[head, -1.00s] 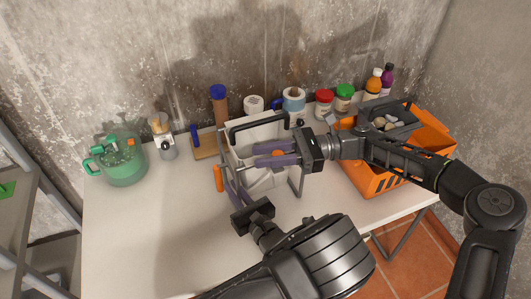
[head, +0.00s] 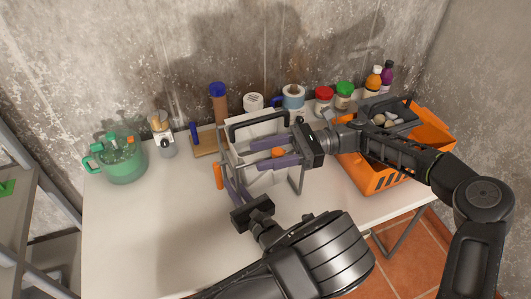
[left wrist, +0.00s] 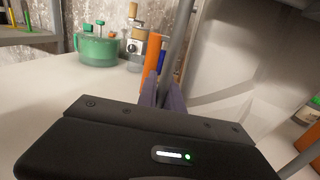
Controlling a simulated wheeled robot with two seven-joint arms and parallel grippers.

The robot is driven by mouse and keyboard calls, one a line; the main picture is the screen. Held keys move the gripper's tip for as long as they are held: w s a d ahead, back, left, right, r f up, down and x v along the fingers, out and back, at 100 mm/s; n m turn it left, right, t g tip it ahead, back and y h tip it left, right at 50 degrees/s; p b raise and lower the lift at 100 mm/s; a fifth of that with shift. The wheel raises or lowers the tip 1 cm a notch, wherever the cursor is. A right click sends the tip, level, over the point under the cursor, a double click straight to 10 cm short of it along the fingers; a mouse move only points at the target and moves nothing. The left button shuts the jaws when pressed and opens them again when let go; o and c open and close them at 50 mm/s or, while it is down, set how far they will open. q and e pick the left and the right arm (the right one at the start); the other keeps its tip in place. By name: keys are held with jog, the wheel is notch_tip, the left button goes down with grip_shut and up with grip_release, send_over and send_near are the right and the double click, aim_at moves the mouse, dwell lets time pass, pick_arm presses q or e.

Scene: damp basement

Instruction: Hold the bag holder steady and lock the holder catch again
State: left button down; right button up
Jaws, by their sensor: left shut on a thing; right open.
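The bag holder (head: 299,180) is a grey metal frame with a black top bar and a pale bag hanging in it, upright on the white table. My left gripper (head: 230,185) is shut on a grey upright at the holder's left front. The left wrist view shows its purple fingers (left wrist: 164,95) on either side of that post (left wrist: 178,45). My right gripper (head: 268,153) is open in front of the bag, its purple fingers pointing left.
An orange part (head: 219,177) stands upright at the holder's left. A green pot (head: 122,163) and a grinder (head: 161,138) stand back left. Jars and rolls line the wall. An orange crate (head: 375,178) stands right. The table's front left is clear.

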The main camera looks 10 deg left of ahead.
jog(key=shift+r, duration=0.1)
notch_tip(320, 180, up, 10)
dwell(0.5)
